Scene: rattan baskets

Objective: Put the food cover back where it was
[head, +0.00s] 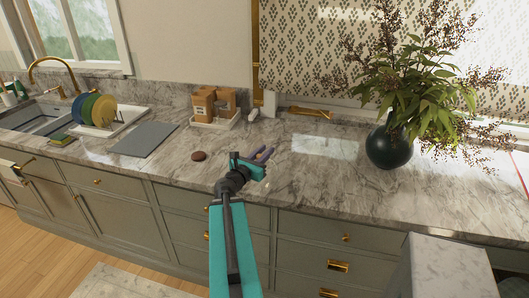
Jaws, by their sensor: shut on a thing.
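My gripper (264,154) is above the marble counter, near its front edge, at the middle of the head view. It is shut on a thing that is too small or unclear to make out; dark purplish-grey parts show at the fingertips. I cannot pick out a food cover for certain anywhere in the view. A small round brown item (198,155) lies uncovered on the counter to the left of the gripper, apart from it.
A dark vase (388,148) with a wide leafy plant stands to the right. Brown boxes (204,104) sit in a white tray behind. A grey mat (143,139), a rack with plates (102,111) and the sink (40,118) are left. Counter between gripper and vase is clear.

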